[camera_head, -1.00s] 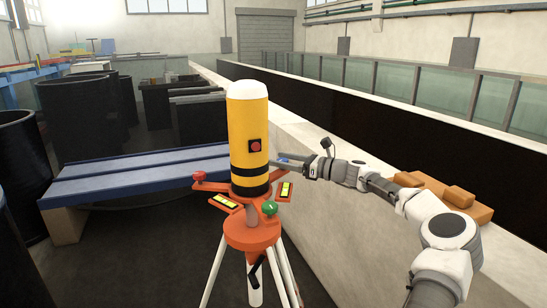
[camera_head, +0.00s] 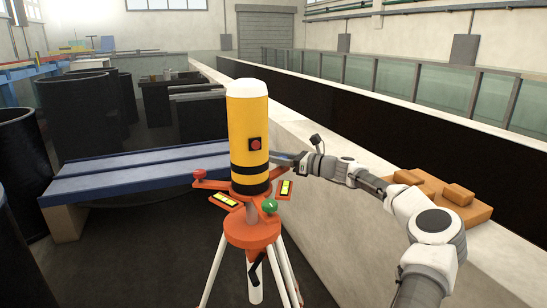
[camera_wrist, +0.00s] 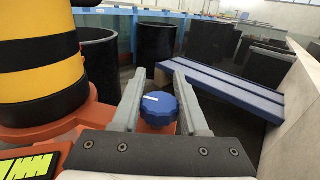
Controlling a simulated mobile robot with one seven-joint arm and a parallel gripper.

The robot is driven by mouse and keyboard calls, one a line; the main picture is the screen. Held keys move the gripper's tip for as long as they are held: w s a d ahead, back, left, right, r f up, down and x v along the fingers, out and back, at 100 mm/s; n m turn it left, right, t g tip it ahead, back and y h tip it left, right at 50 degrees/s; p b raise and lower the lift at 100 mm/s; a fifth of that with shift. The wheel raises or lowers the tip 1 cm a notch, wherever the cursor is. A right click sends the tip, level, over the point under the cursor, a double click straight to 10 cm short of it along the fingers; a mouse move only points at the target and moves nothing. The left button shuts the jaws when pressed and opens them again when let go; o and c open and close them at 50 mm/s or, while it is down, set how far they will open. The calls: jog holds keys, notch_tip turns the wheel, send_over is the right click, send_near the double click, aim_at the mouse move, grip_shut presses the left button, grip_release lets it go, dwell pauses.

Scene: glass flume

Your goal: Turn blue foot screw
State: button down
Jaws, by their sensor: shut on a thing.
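The blue foot screw (camera_wrist: 159,107) is a ridged knob with a white line on top, in the wrist view. It sits on an orange arm of the base, between the two fingers of my gripper (camera_wrist: 158,98), which is shut on it. In the head view the knob is hidden behind the yellow cylinder (camera_head: 247,125). My gripper (camera_head: 284,160) there reaches in from the right behind the cylinder. The red foot screw (camera_head: 199,174) is at the left and the green foot screw (camera_head: 270,206) at the front. Two yellow level vials (camera_head: 285,189) lie beside the cylinder.
The orange tripod head (camera_head: 252,230) stands on white legs. A blue bench (camera_head: 130,175) lies behind it to the left. A pale wall (camera_head: 340,230) runs along the right, with orange blocks (camera_head: 440,197) on top. Dark tanks (camera_head: 85,112) stand at the back left.

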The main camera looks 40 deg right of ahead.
jog(key=shift+d+f+m+h+b, duration=0.15)
jog(key=shift+m+h+b, duration=0.15)
jog(key=shift+h+b, duration=0.3)
jog(key=d+m+h+b, duration=0.1)
jog(key=m+h+b, duration=0.3)
jog(key=b, duration=0.5)
jog(key=m+h+b, duration=0.3)
jog(key=h+b, duration=0.4)
jog(key=b, duration=0.2)
jog(key=d+m+h+b, duration=0.1)
jog(key=m+h+b, duration=0.3)
jog(key=b, duration=0.5)
jog(key=shift+d+m+g+h, duration=0.3)
jog(key=shift+d+h, duration=0.05)
jog(key=shift+h, duration=0.75)
jog(key=shift+r, duration=0.25)
jog(key=shift+c, duration=2.2)
grip_release()
jog(key=shift+d+f, duration=0.1)
